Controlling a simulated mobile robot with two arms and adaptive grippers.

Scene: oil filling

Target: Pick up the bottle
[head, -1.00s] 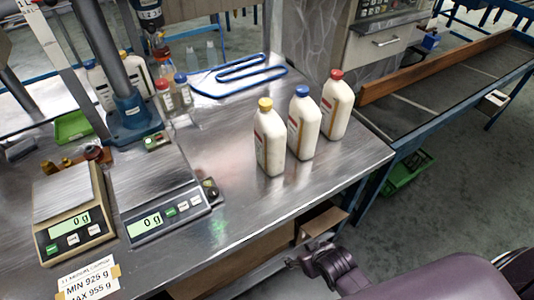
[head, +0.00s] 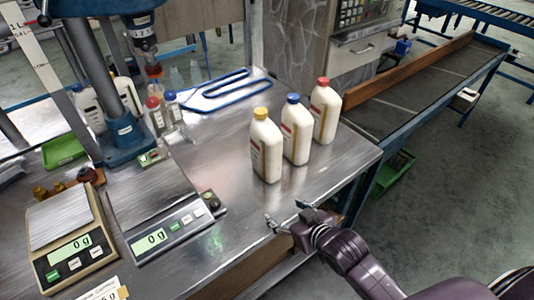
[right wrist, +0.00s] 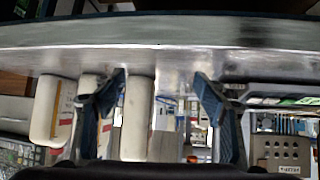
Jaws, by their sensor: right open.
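Three white bottles stand upright in a row on the metal table: one with a yellow cap (head: 266,150), one with a blue cap (head: 297,133) and one with a red cap (head: 325,113). My right gripper (head: 286,214) is open and empty at the table's front edge, nearer than the bottles and apart from them. The right wrist view is upside down; a white bottle (right wrist: 137,115) shows between the open fingers (right wrist: 160,78), farther off. Its cap cannot be made out there. My left gripper is not in view.
Two scales reading 0 g, a beige one (head: 70,250) and a grey one (head: 165,232), stand at the left. A blue press stand (head: 122,138), small bottles (head: 155,115) and a blue looped rack (head: 220,90) are behind. The table between the grey scale and the bottles is clear.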

